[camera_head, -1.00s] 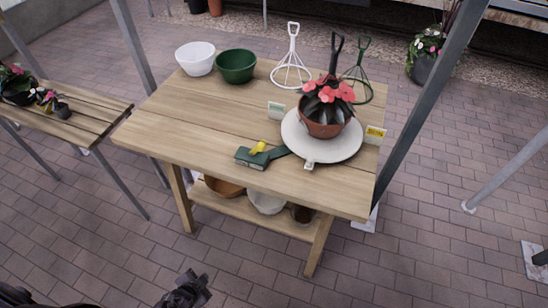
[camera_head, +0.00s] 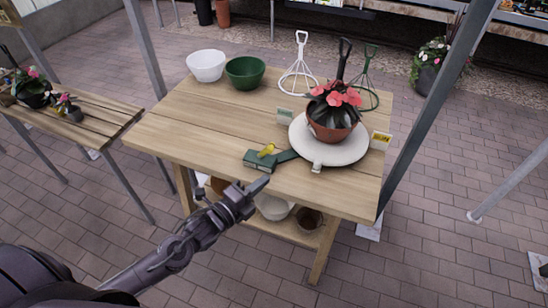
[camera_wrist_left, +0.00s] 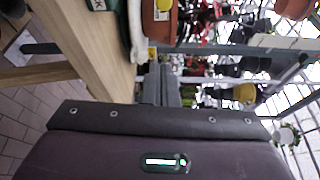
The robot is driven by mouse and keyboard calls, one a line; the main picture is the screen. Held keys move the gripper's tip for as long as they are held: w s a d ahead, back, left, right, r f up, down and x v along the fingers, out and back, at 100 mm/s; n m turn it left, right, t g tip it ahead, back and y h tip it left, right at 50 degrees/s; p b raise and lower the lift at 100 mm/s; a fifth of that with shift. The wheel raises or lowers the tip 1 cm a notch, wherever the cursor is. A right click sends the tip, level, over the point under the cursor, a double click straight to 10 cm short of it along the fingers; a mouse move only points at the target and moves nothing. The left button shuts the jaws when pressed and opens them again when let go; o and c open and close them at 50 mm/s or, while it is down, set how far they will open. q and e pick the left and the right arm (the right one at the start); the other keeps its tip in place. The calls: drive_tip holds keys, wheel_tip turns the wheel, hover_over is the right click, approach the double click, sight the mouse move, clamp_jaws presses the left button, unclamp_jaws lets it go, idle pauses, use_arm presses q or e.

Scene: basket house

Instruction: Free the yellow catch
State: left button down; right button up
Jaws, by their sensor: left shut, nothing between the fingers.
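The yellow catch (camera_head: 266,151) sits on top of a dark green block (camera_head: 258,160) near the front edge of the wooden table. A green arm runs from the block towards a white round turntable (camera_head: 357,151). On the turntable stands a terracotta pot (camera_head: 333,131) with pink-red flowers. My left gripper (camera_head: 262,184) is shut and empty, in front of the table edge, just below the block in the picture and apart from it. The left wrist view shows its dark fingers (camera_wrist_left: 167,85) beside the table. My right gripper is not in view.
A white bowl (camera_head: 206,65), a green bowl (camera_head: 245,72) and white and green wire frames (camera_head: 299,68) stand at the table's back. Small cards (camera_head: 380,141) flank the turntable. Grey metal posts (camera_head: 440,105) rise beside the table. The table's left part is bare.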

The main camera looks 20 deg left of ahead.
sight(264, 154)
use_arm(q)
drive_tip(key=w+p, duration=0.3)
drive_tip(key=w, duration=0.6)
drive_tip(key=shift+w+p, duration=0.25)
drive_tip(key=shift+p, duration=0.15)
